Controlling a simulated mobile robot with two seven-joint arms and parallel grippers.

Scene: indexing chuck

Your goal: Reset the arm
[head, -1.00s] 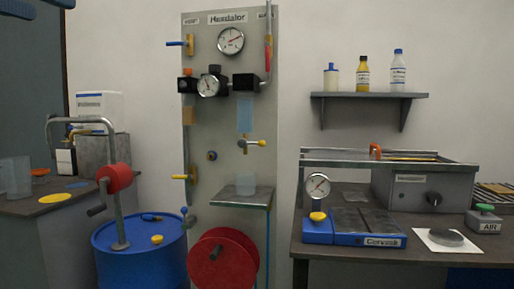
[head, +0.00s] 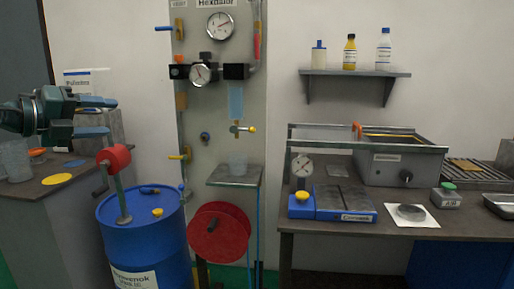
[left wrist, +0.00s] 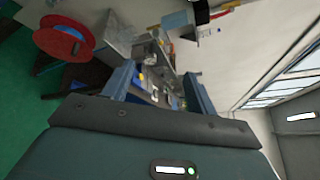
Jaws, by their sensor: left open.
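My left gripper (head: 113,117) is at the left side in the head view, with its two blue-grey fingers spread apart and pointing right. Nothing is between the fingers. It appears in front of the left bench and above the crank pump with a red part (head: 114,158) on the blue drum (head: 146,234); I cannot tell how far apart they are in depth. In the left wrist view the same open gripper (left wrist: 160,85) shows both fingers, with the room tilted behind them. My right gripper is in neither view.
A tall panel (head: 214,120) with gauges and valves stands in the middle, with a red hose reel (head: 220,232) below, also in the left wrist view (left wrist: 63,38). The right bench (head: 300,222) holds a blue-based device (head: 346,215) and a grey machine (head: 400,166). A shelf (head: 355,73) holds bottles.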

